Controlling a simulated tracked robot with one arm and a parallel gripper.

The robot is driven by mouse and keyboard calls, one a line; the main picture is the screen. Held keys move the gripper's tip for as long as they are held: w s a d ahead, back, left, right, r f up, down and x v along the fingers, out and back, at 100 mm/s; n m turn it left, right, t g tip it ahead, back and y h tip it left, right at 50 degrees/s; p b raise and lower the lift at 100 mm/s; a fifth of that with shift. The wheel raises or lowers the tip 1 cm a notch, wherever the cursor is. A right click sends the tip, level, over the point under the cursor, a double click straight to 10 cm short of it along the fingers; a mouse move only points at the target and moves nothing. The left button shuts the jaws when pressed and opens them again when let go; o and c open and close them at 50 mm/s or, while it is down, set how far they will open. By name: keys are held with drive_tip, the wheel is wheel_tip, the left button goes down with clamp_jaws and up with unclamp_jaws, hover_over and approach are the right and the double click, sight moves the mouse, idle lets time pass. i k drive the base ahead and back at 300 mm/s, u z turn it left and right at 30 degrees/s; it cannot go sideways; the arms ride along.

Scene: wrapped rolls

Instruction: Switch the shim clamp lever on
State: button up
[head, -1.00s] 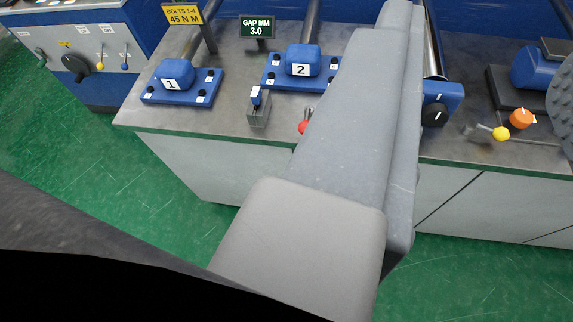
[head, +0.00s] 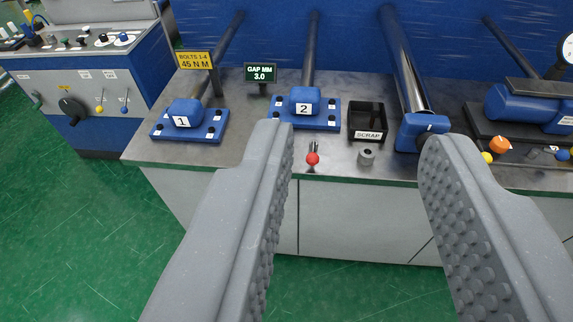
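A small lever with a red ball knob (head: 312,158) stands upright near the front edge of the grey bench. No label shows on it, so I cannot tell if it is the shim clamp lever or how it is set. My gripper (head: 356,142) is open and empty, its two grey studded fingers wide apart. In the picture, the red knob lies between the fingers, nearer the left one, with no visible contact. The small grey block with a blue-topped lever, seen earlier, is hidden now, apparently behind the left finger.
Blue blocks 1 (head: 184,117) and 2 (head: 304,106) stand behind. A black SCRAP box (head: 366,117) and grey cylinder (head: 366,155) are right of the red knob. A blue clamp (head: 422,130) is by the right finger. A sign (head: 261,74) reads GAP MM 3.0.

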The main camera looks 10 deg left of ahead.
sight(313, 159)
drive_tip(key=u, duration=0.1)
drive_tip(key=i, duration=1)
drive_tip(key=z, duration=0.05)
